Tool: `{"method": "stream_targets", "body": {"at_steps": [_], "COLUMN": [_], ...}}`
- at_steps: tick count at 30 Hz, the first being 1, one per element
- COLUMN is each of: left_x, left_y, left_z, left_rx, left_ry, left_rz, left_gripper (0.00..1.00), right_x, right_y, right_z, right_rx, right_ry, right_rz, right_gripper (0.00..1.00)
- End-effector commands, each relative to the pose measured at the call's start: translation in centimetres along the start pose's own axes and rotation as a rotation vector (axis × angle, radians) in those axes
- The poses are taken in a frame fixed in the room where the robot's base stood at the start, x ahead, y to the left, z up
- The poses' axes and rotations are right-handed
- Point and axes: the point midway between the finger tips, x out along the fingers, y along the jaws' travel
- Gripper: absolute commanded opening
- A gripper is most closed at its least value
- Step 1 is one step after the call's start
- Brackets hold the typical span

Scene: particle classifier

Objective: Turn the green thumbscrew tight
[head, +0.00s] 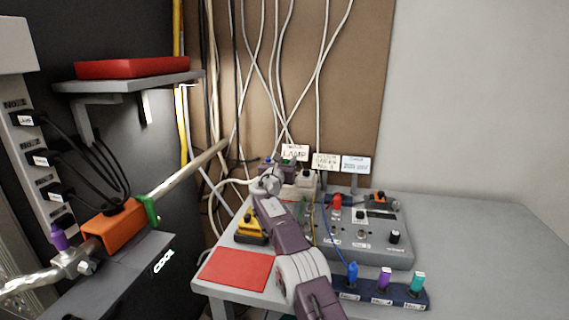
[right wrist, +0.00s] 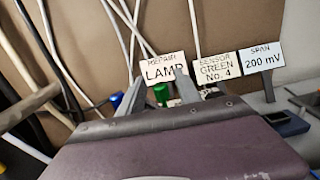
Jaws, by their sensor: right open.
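A small green thumbscrew (right wrist: 161,94) shows between the two fingers of my right gripper (right wrist: 160,90) in the right wrist view. The fingers are open and stand on either side of it. I cannot tell whether they touch it. A blue knob (right wrist: 116,99) is just left of the left finger. In the head view my right gripper (head: 268,180) reaches to the back of the table, near the LAMP sign (head: 294,153); a small green spot (head: 286,162) shows there, largely hidden. My left gripper is not in view.
A grey control box (head: 365,255) stands right of my arm, with a rack (head: 392,292) of coloured-handled pieces in front. A red mat (head: 236,269) and yellow device (head: 251,228) lie left. Cables (head: 280,80) hang behind. The table's right side is clear.

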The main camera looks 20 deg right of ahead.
Motion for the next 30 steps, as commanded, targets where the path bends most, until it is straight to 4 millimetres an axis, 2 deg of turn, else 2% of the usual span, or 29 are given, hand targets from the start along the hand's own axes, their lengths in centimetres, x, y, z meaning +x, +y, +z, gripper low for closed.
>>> {"method": "stream_targets", "body": {"at_steps": [7,12,18,21,30], "left_x": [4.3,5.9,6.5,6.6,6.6], "left_y": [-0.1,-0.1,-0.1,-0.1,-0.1], "left_z": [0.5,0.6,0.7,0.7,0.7], "left_rx": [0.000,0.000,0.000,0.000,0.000], "left_ry": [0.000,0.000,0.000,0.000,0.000], "left_rz": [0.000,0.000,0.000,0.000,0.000], "left_gripper": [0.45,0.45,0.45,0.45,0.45], "right_x": [-2.2,-4.9,-7.9,-8.7,-9.0], "right_y": [0.0,0.0,0.1,0.0,0.0], "right_z": [-1.0,-0.6,-0.1,-0.1,0.0], "right_rx": [0.001,0.000,0.000,0.001,0.000], "right_ry": [-0.001,-0.001,0.000,0.000,0.000], "right_rz": [0.002,0.002,0.003,0.000,0.000], "right_gripper": [0.40,0.40,0.40,0.40,0.40]}}
